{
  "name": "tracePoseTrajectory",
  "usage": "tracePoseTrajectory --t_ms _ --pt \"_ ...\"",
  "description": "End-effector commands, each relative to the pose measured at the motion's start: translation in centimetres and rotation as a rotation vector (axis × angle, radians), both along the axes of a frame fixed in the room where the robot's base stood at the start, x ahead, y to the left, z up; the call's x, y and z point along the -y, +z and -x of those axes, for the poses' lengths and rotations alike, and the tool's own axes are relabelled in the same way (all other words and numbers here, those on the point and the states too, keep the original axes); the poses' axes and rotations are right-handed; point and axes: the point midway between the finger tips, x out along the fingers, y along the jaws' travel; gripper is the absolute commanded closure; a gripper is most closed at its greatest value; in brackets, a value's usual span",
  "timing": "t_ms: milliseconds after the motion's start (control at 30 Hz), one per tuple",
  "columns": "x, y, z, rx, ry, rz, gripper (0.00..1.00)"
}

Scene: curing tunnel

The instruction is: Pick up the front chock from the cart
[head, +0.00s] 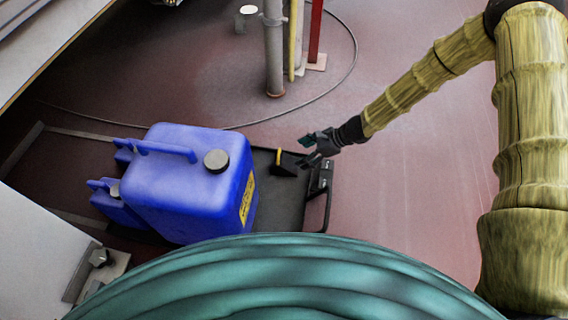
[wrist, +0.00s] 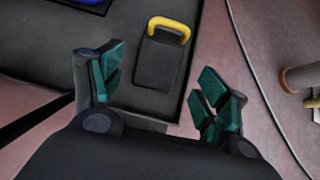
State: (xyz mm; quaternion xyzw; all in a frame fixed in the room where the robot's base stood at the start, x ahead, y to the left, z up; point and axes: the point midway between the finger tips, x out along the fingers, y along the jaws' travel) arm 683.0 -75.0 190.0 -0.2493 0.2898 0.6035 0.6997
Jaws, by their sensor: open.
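The front chock is a black wedge (head: 285,170) with a yellow handle, standing on the dark bed of the low cart (head: 280,207), near its right end. In the wrist view the chock (wrist: 158,65) lies ahead of the fingers, with its yellow handle on the far side. My gripper (head: 311,151) is open and empty, just right of and above the chock in the head view. In the wrist view its teal fingertips (wrist: 160,85) are spread wide, left and right of the chock's near end. I see no contact with it.
A large blue canister (head: 195,187) and a smaller blue one (head: 114,207) stand on the cart left of the chock. A grey pipe (head: 273,50) and a red post (head: 316,35) rise behind. A thin cable curves over the floor. Floor right of the cart is clear.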

Motion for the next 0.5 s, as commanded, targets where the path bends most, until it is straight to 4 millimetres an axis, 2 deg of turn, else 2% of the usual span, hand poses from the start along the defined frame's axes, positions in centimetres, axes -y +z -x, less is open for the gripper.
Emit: tracePoseTrajectory --t_ms 333,500 --pt "-2.8 -3.2 -0.3 -0.002 0.003 0.001 0.25" --pt "-3.9 -3.9 -0.6 0.001 0.003 0.000 0.25"
